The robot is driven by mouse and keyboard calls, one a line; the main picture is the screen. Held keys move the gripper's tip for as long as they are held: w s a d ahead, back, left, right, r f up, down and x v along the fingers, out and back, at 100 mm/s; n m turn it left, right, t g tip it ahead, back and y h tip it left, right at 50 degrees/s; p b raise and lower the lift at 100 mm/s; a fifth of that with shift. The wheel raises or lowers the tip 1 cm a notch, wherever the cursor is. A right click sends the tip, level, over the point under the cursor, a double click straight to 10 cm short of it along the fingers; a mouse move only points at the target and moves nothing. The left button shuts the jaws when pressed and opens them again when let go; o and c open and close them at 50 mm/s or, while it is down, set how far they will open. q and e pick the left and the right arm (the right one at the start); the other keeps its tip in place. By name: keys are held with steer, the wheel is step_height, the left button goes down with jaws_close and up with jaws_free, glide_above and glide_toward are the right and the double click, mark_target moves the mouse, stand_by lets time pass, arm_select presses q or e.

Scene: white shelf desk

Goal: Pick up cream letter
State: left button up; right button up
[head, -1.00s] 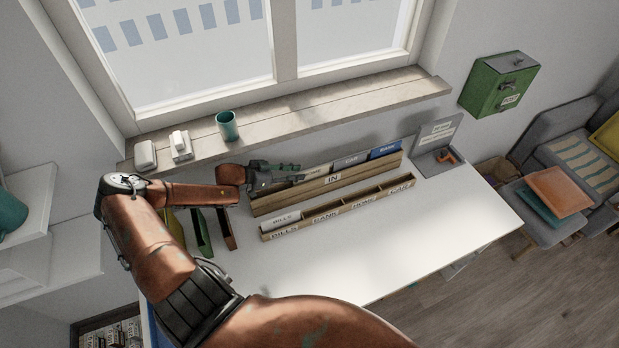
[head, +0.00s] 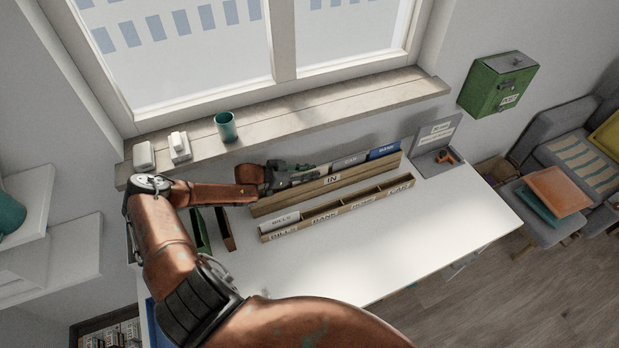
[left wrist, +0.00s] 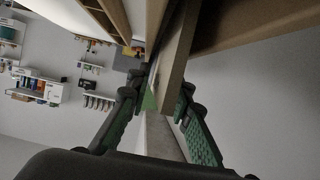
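The IN rack (head: 290,203), a long wooden holder, stands at the back of the white desk. Letters stand upright in it: a pale one that looks cream (head: 324,169), the CAR letter (head: 351,159) and the blue BANK letter (head: 384,150). My left gripper (head: 307,173) is at the rack's left part, its fingertips beside the pale letter and partly covering it. In the left wrist view its two green-padded fingers (left wrist: 161,90) are apart, with a wooden board edge (left wrist: 176,60) between or just beyond them. I cannot tell whether they touch the letter. My right gripper is out of view.
The front sorter (head: 340,212) has labelled compartments, with a BILLS letter (head: 285,219) in the leftmost. Dark upright holders (head: 225,230) stand left of it. A teal cup (head: 226,127) stands on the sill. The desk's front right (head: 440,230) is clear.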

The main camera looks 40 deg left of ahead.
arm_select(q)
jaws_close()
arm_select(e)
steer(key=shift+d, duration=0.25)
arm_select(q)
steer(key=shift+r, duration=0.1)
